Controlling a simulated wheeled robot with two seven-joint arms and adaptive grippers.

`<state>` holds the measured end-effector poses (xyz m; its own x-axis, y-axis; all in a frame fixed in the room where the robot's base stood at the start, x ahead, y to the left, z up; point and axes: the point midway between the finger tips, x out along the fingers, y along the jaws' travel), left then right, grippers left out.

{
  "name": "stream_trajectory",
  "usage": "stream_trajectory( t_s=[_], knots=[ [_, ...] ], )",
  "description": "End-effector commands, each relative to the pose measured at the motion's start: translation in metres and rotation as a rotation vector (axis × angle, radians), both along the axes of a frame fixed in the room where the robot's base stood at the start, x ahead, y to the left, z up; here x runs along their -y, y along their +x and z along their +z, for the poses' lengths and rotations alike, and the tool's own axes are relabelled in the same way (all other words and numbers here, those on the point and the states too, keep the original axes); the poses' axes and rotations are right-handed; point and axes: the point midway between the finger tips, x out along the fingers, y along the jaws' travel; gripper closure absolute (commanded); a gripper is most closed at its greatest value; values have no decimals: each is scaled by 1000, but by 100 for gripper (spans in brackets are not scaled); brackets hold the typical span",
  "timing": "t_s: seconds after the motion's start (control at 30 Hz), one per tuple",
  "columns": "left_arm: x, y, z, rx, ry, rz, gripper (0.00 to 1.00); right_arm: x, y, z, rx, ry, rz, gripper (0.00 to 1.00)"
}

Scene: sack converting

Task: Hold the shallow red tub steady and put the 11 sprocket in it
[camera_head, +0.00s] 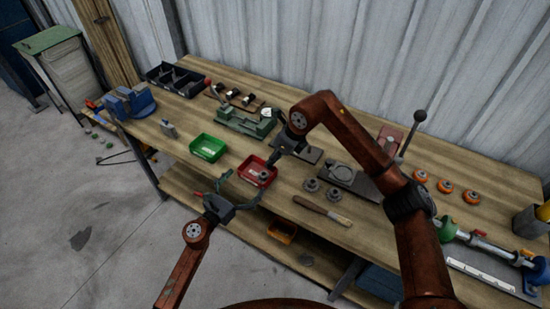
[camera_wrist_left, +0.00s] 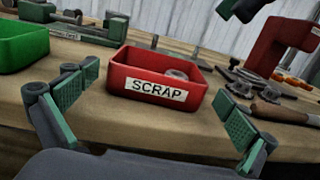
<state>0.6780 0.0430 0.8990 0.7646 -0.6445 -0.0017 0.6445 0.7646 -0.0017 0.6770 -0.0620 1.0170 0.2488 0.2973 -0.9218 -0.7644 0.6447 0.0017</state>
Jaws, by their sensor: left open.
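The shallow red tub (camera_head: 269,181) stands on the bench; in the left wrist view the red tub (camera_wrist_left: 120,78) has a white SCRAP label on its front. A grey toothed sprocket (camera_head: 264,175) lies inside, and its top shows over the rim in the left wrist view (camera_wrist_left: 177,74); I cannot read its number. My left gripper (camera_head: 242,184) is open at the tub's front side, its fingers apart on either side of the tub and not visibly touching it. My right gripper (camera_head: 273,159) is above the tub's back side; whether its jaws are open is unclear.
A green tub (camera_head: 207,147) stands left of the red one. Two grey sprockets (camera_head: 323,190) and a wooden-handled brush (camera_head: 322,210) lie to the right. Several orange-rimmed wheels (camera_head: 445,186) sit farther right. A green fixture (camera_head: 247,122) is behind.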

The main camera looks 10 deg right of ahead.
Motion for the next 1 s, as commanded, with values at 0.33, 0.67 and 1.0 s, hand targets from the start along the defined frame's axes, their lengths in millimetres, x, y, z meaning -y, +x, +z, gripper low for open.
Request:
stream_trajectory(
  t_s=[0.33, 0.67, 1.0],
  knots=[
    [-47, -56, -1, -1, 2, 1, 0, 0, 0, 0, 0, 0, 0, 68],
    [-66, -78, 0, 0, 0, -1, 0, 0, 0, 0, 0, 0, 0, 68],
    [-66, -79, 35, 15, 1, -1, 0, 0, -2, 36, 15, 1, 0, 68]
  ],
)
